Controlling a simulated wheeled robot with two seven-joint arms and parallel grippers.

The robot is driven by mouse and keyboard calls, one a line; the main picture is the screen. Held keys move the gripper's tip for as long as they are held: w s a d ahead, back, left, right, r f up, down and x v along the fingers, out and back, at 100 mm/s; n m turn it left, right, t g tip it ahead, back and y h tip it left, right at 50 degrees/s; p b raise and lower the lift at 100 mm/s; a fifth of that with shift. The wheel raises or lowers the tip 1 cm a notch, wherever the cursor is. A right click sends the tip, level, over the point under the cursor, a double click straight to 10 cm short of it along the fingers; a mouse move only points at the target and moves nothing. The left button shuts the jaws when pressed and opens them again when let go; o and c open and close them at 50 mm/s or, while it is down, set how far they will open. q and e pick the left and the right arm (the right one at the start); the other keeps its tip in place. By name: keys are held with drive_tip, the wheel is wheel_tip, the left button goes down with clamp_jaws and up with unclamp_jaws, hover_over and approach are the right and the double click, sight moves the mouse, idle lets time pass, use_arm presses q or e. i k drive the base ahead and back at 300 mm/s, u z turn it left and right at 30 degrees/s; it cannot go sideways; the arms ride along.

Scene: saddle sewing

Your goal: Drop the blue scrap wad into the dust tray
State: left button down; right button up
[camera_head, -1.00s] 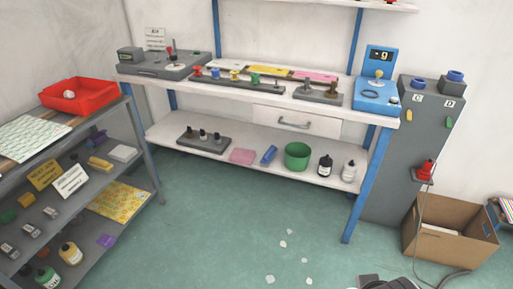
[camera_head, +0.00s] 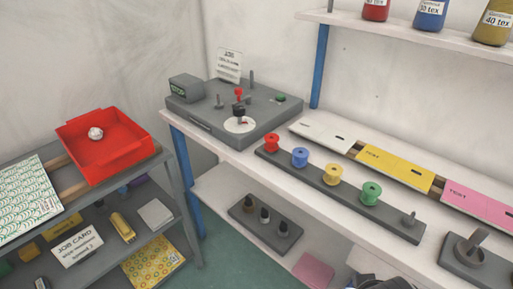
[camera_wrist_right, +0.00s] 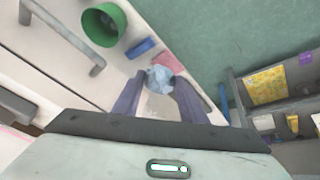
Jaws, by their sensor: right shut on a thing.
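The pale blue scrap wad (camera_wrist_right: 160,78) shows in the right wrist view between the tips of my right gripper (camera_wrist_right: 157,86), which is shut on it. The wad is held above the lower workbench area. The red dust tray (camera_head: 112,158) sits on top of the grey shelf unit at the left in the head view, with a crumpled whitish wad (camera_head: 96,133) in it. The blue wad cannot be made out in the head view. My left gripper is in neither view.
A rail of coloured spools (camera_head: 333,178) and a grey machine (camera_head: 235,110) stand on the white bench. A patterned sheet (camera_head: 30,198) lies beside the tray. A green bin (camera_wrist_right: 103,24) and a blue roll (camera_wrist_right: 140,48) show in the wrist view. A gap separates shelf unit and bench.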

sight(113, 149)
drive_tip(key=u, duration=0.8)
drive_tip(key=i, duration=1.05)
drive_tip(key=u, duration=0.7)
